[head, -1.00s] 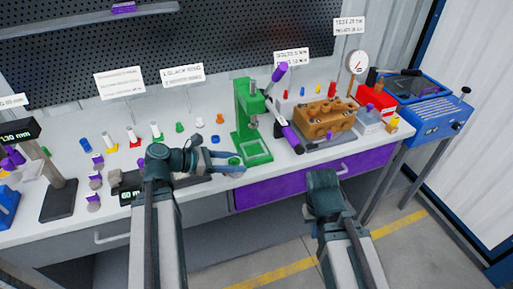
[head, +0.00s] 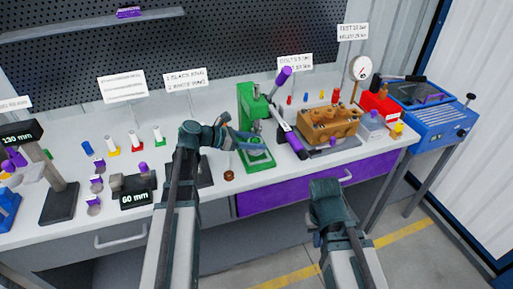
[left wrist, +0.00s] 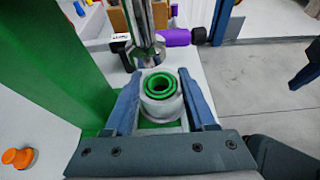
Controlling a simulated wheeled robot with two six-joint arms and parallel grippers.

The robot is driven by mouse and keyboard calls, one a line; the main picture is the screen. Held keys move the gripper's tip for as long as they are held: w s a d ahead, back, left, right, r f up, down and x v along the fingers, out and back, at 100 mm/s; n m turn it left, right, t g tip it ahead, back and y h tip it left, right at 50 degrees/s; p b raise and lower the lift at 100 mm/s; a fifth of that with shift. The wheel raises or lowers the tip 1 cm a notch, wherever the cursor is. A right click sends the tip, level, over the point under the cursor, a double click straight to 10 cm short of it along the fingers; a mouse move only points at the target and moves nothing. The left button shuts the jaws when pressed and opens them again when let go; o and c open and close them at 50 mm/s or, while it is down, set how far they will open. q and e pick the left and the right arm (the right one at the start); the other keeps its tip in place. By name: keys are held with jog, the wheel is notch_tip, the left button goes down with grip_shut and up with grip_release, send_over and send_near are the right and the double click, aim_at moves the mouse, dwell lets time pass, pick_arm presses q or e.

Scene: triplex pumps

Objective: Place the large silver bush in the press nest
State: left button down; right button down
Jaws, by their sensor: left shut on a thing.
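The large silver bush (left wrist: 162,108) is a pale, round, hollow piece with green rings inside its top. It sits upright between the blue fingers of my left gripper (left wrist: 161,100), which is shut on it. In the head view my left gripper (head: 243,141) is at the green press (head: 246,110), over its base plate (head: 258,162). The press ram (left wrist: 146,48) shows just beyond the bush in the left wrist view. The nest under the bush is hidden, so I cannot tell whether the bush touches it. My right gripper (head: 326,192) hangs in front of the bench; its fingers are unclear.
The press lever with purple grip (head: 282,76) stands right of the press column. A brown pump block (head: 330,124) is further right. A 60 mm display (head: 135,199) and several small parts are at left. A small brown piece (head: 228,175) lies near the front edge.

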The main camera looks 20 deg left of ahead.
pick_arm(q)
jog(key=shift+w, duration=0.5)
jog(key=shift+w+f+b, duration=0.1)
jog(key=shift+f+b, duration=0.3)
jog(key=shift+f, duration=0.05)
jog(key=shift+f+b, duration=1.35)
jog(key=shift+b, duration=0.05)
jog(key=shift+f, duration=0.15)
jog(key=shift+c, duration=1.1)
grip_release()
